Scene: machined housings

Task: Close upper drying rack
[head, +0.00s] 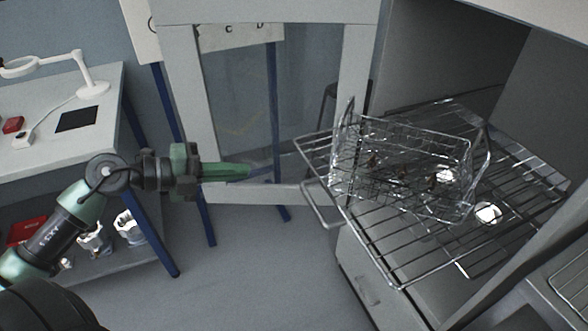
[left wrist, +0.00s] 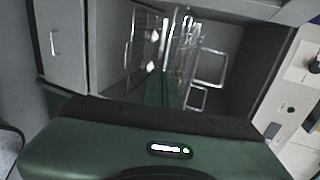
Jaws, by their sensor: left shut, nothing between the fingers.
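The drying rack (head: 425,262) is a wire shelf slid out of the grey cabinet on the right in the head view. A wire basket (head: 400,165) stands on it. A looped wire handle (head: 320,206) sticks out from the rack's front edge. My left gripper (head: 246,170), with green fingers, is shut and empty. It is left of the rack's front edge, apart from it, in front of the open glass door. In the left wrist view, the wire rack and basket (left wrist: 184,48) show beyond the green gripper finger (left wrist: 165,92). My right gripper is not in view.
The cabinet's glass door (head: 178,95) stands open behind my left gripper. A grey bench (head: 110,88) with a white lamp (head: 90,86) is at the left. Part of another wire rack (head: 572,283) shows at the lower right. The floor (head: 265,270) between bench and cabinet is clear.

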